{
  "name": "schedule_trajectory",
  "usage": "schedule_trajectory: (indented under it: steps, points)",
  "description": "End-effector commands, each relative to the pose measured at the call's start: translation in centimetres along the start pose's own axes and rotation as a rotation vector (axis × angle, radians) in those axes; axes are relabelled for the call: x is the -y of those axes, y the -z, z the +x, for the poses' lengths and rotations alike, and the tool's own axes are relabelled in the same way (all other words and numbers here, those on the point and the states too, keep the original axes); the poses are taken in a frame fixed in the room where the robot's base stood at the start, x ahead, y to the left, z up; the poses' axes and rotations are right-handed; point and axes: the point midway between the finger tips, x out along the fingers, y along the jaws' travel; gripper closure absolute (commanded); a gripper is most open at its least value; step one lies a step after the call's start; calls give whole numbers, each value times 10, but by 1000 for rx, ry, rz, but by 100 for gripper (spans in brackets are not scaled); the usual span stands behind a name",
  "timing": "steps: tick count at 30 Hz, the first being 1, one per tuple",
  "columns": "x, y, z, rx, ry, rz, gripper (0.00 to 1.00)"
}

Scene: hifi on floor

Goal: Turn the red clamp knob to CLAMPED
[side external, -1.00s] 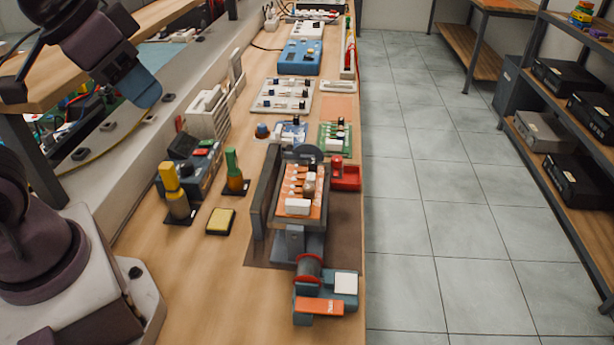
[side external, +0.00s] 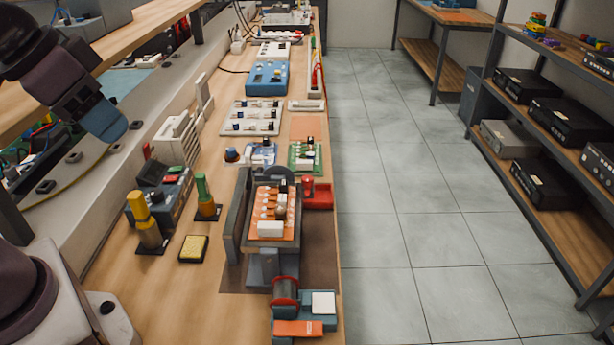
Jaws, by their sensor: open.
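A small red knob-like cylinder (side external: 307,187) stands at the right side of the board holder (side external: 232,215), by a red tray; I cannot tell for sure that it is the clamp knob. No CLAMPED marking is legible. The grey holder carries an orange circuit board (side external: 265,208) with several white and dark parts. My gripper (side external: 112,128) is at the upper left, blue-grey at its end, open and empty. It is well away from the holder and touches nothing that I can see. Its fingers are small and hard to make out.
A red-flanged spool (side external: 285,291) and a blue-and-orange block (side external: 299,328) sit in front of the holder. A yellow sponge (side external: 194,248), a yellow-topped bottle (side external: 147,222) and a green-topped bottle (side external: 204,195) stand to its left. The bench's right edge drops to a tiled floor (side external: 400,230).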

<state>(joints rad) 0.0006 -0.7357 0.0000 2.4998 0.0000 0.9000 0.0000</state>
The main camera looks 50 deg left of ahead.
Motion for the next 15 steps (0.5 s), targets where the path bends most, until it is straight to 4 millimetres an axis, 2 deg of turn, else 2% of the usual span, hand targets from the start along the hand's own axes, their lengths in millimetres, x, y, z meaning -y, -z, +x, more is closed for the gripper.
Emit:
schedule_trajectory:
  steps: [2, 5, 11, 15]
  points:
    - [0, -2, 11, 55, -1, 2, 48]
    - [-1, 8, 25, 128, -2, 6, 48]
    - [-4, 60, 61, 260, 2, -19, 48]
    - [-7, 98, 95, 338, 15, -84, 48]
